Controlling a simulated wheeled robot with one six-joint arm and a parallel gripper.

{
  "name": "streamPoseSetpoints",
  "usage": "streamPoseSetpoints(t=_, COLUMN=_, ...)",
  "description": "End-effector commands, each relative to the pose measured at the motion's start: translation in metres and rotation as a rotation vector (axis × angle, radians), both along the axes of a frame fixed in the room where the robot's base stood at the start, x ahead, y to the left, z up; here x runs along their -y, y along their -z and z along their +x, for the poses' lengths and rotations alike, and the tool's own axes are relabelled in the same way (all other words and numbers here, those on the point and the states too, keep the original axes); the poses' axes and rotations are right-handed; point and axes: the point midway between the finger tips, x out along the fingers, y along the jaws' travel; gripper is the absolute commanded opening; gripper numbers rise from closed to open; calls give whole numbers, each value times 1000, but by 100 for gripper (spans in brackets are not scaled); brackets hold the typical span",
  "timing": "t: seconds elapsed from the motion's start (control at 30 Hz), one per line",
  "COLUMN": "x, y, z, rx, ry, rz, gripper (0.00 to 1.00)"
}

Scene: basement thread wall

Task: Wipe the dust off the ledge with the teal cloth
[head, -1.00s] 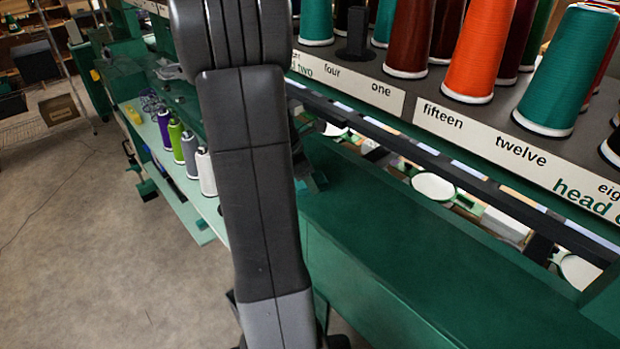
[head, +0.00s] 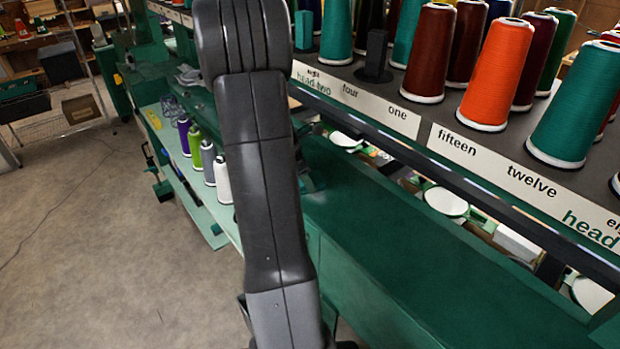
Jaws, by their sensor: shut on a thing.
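The teal cloth does not show in the head view. My gripper is not in view; my own dark arm stands across the middle and hides what is behind it. A pale green shelf (head: 205,216) runs along the left side of the machine, with several thread cones on it. A broad dark green ledge-like surface (head: 420,255) runs from the centre to the lower right. I cannot tell which of these is the task's ledge, and no dust can be made out.
An orange cone (head: 499,75) and a teal cone (head: 574,95) stand among several others on a labelled rack (head: 375,108) at upper right. A white cone (head: 222,180) stands close left of my arm. Open concrete floor (head: 90,260) lies at left.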

Motion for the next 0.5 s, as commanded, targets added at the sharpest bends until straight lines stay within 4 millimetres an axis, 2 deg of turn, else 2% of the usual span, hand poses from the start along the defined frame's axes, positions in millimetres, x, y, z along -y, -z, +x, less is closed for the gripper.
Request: streamPoseSetpoints(t=0.5, x=-21, y=-1, z=31, rx=0, ry=0, rz=2, gripper=28)
